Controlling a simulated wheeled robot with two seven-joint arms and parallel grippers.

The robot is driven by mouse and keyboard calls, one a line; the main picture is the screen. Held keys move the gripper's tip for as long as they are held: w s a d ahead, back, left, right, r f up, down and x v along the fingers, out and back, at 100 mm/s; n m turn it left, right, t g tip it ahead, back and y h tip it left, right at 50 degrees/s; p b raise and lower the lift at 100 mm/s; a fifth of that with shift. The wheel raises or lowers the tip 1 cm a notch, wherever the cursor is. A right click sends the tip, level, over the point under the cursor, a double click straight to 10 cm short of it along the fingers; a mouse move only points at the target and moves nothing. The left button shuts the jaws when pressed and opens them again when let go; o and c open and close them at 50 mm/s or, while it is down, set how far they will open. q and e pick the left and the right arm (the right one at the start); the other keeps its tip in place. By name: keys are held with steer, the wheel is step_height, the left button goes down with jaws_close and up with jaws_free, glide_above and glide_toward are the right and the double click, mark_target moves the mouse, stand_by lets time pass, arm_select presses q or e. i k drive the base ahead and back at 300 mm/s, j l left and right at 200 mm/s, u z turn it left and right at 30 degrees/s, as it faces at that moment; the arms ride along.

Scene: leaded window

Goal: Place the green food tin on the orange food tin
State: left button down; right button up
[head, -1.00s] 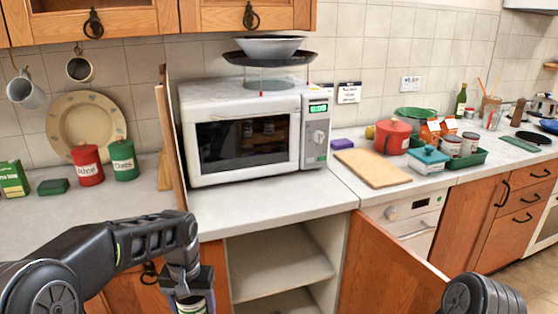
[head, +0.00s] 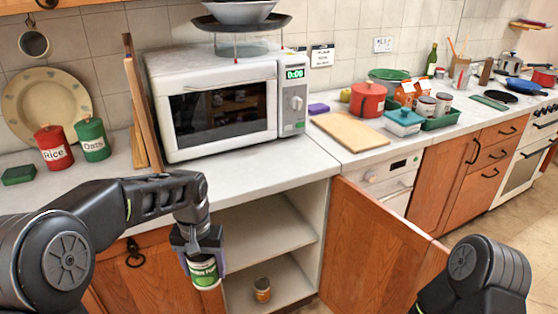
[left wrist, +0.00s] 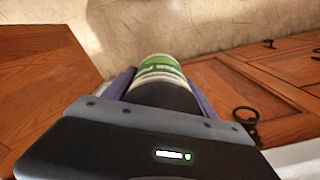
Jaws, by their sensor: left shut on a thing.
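The green food tin (head: 204,273) has a green and white label. My left gripper (head: 200,258) is shut on it and holds it upright, in front of the open cupboard under the microwave. The tin also shows between the fingers in the left wrist view (left wrist: 160,70). The orange food tin (head: 262,290) is small and stands on the cupboard's lower shelf, right of and beyond the held tin in the head view. The two tins are apart. My right gripper is out of view; only part of my right arm shows at the lower right.
The cupboard's upper shelf (head: 258,236) is bare and lies above the orange tin. The open cupboard door (head: 380,245) stands out at the right. The microwave (head: 222,105) sits on the counter above. The lower shelf (head: 285,277) has free room around the orange tin.

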mark_target(263, 282)
steer(key=i+j+z, duration=0.1)
steer(key=j+z, duration=1.7)
steer(key=k+l, duration=0.05)
steer(key=l, duration=0.05)
